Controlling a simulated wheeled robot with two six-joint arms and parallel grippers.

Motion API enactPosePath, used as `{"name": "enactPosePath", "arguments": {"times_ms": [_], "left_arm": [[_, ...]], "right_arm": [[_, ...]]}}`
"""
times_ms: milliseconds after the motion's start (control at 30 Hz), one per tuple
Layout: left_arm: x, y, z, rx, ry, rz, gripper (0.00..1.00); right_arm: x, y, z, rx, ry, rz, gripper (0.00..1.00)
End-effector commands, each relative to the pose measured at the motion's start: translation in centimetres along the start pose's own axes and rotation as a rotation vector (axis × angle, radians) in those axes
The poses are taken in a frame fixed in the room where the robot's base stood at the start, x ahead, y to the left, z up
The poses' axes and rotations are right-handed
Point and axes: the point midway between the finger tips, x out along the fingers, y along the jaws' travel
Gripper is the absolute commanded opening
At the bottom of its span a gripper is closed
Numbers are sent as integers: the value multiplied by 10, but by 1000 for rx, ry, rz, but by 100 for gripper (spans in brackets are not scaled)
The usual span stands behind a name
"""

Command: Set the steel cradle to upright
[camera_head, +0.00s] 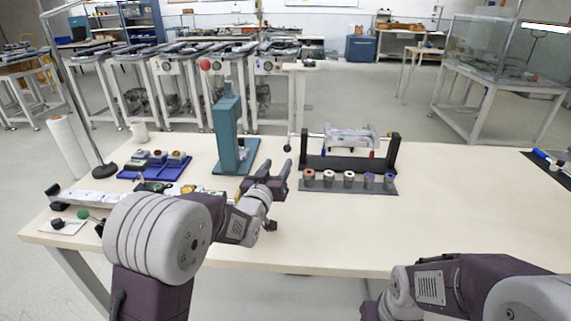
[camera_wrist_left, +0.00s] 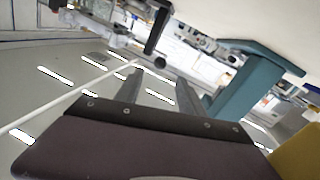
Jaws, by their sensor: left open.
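The steel cradle (camera_head: 350,138) hangs on a horizontal shaft between the two posts of a black stand (camera_head: 393,150), right of centre in the head view. Its exact tilt is hard to tell. A black crank handle (camera_head: 289,142) is at the shaft's left end; a black handle (camera_wrist_left: 158,30) also shows in the wrist view, beyond the fingertips. My left gripper (camera_head: 280,173) is open, in front and left of the stand, apart from the handle. Its two fingers (camera_wrist_left: 163,88) have nothing between them.
A teal press (camera_head: 226,125) stands close behind my left gripper. Several small cylinders stand on a dark strip (camera_head: 347,186) before the cradle's stand. A blue tray (camera_head: 153,172) with parts is at left.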

Motion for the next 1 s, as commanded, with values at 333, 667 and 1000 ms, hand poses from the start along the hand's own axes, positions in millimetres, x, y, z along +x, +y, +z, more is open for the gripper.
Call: {"name": "enactPosePath", "arguments": {"times_ms": [333, 667, 1000], "left_arm": [[49, 0, -1, 0, 0, 0, 46], [89, 0, -1, 0, -3, -1, 46], [90, 0, -1, 0, -3, -1, 24]], "right_arm": [[1, 0, 0, 0, 0, 0, 44], [2, 0, 0, 0, 0, 0, 44], [2, 0, 0, 0, 0, 0, 44]]}}
